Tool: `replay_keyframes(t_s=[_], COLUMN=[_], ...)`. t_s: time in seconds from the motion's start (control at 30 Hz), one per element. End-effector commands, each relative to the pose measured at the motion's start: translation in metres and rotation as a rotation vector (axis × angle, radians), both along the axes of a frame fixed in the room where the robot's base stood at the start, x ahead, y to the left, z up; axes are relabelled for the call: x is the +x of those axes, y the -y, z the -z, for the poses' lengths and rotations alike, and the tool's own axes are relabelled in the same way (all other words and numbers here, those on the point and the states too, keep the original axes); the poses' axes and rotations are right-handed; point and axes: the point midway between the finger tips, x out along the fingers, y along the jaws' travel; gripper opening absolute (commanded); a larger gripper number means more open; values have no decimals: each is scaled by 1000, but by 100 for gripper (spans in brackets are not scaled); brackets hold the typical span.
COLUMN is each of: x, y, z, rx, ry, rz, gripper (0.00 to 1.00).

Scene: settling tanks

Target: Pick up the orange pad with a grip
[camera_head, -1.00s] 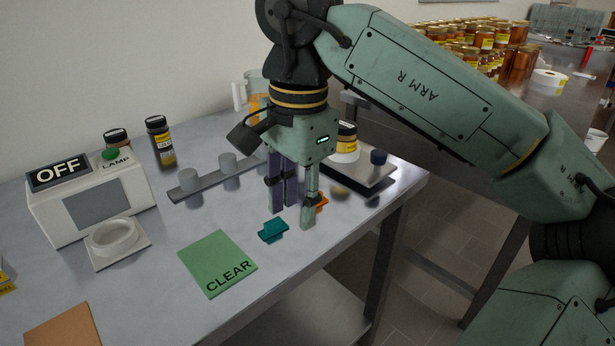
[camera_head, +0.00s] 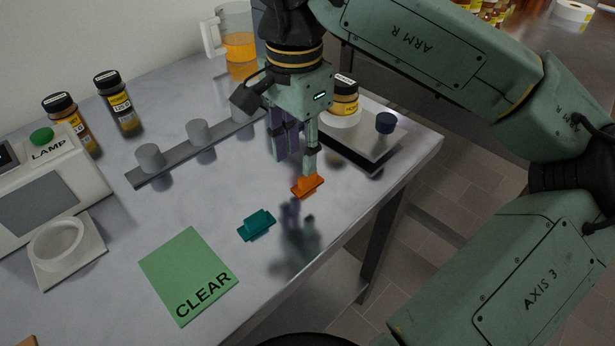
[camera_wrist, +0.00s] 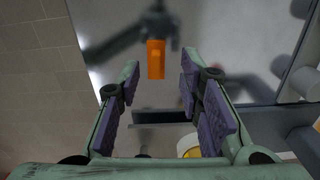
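The orange pad (camera_head: 308,187), a small block with a raised grip, lies on the grey bench near its front edge. My gripper (camera_head: 296,167) is open and empty, pointing down, its fingertips close behind the pad in the head view. One finger overlaps the pad's upper edge there; I cannot tell whether they touch. In the wrist view the orange pad (camera_wrist: 156,59) shows beyond the fingertips, between the lines of the two spread fingers (camera_wrist: 160,70). A teal pad (camera_head: 257,225) with a similar grip lies to its left.
A green CLEAR mat (camera_head: 188,275) lies front left. A bar with grey pegs (camera_head: 197,132) lies behind. A scale-like plate (camera_head: 365,150) with a jar (camera_head: 343,98) stands right of the gripper. A jug (camera_head: 238,45) stands at the back. The bench edge is close.

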Motion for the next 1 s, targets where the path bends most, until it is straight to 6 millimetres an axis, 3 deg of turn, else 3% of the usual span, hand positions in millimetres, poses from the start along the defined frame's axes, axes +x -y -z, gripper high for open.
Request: replay_keyframes(t_s=[0.4,0.67,1.0], x=[-5,-5,-5], y=[3,3,3], z=[50,53,53], rx=[0,0,0], ry=[-1,0,0], rz=[0,0,0], gripper=[33,33,11])
